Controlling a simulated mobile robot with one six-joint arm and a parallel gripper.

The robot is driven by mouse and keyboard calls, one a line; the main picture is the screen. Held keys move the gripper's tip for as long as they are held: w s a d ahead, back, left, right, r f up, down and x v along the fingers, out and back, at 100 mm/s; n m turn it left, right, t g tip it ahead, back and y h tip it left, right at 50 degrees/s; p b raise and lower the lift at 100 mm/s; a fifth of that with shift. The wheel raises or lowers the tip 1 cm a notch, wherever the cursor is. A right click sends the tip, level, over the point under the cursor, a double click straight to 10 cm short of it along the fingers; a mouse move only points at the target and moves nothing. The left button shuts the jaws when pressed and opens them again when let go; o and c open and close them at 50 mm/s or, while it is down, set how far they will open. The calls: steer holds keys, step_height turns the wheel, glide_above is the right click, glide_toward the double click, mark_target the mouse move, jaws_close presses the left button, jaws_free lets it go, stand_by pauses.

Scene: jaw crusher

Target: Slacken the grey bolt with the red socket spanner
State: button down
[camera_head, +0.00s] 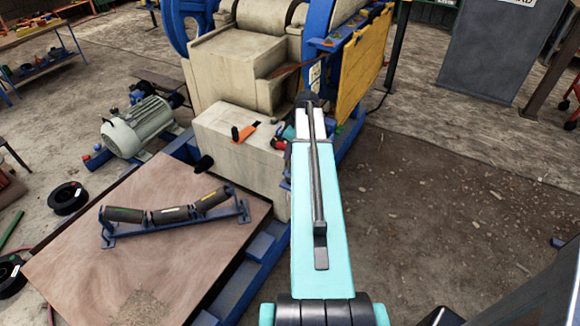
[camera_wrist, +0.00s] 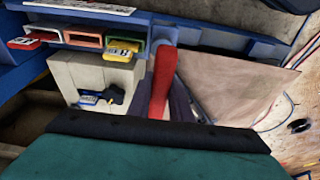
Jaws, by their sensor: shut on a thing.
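The red socket spanner (camera_wrist: 161,82) shows in the wrist view as a red handle standing up between the dark fingers of my gripper (camera_wrist: 163,98). My gripper is shut on it. The upper end of the handle meets a blue-grey part in front of a blue frame, and I cannot tell whether the socket sits on anything there. In the head view my arm hides most of the gripper; a small red piece (camera_head: 279,143) shows left of the arm, by the beige block. I cannot make out the grey bolt in either view.
An orange-handled tool (camera_head: 243,132) lies on the beige block (camera_head: 225,155). Coloured holders (camera_wrist: 83,37) line a blue rail. A wooden board (camera_head: 90,250) carries a roller frame (camera_head: 175,215) at left. A yellow panel (camera_head: 365,60) stands beyond my arm.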

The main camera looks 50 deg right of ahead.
steer(key=shift+r+p, duration=0.45)
steer(key=shift+r, duration=0.45)
stand_by(0.5)
steer(key=shift+w+a+r, duration=0.2)
steer(key=shift+w+a, duration=0.15)
steer(key=shift+a, duration=0.15)
steer(key=w+a+r, duration=0.3)
steer(key=a, duration=0.4)
steer(key=w+a+r+m, duration=0.1)
steer(key=w+a+r, duration=0.2)
steer(key=a, duration=0.5)
steer(key=w+a+r, duration=0.2)
steer(key=w+a, duration=0.1)
steer(key=a, duration=0.4)
steer(key=a+r+m, duration=0.1)
steer(key=a+r, duration=0.3)
steer(key=a, duration=0.7)
steer(key=a+r, duration=0.3)
steer(key=a, duration=0.9)
steer(key=shift+a+r+m+h, duration=0.2)
steer(key=shift+r+m+h, duration=0.1)
steer(key=shift+r+m, duration=0.1)
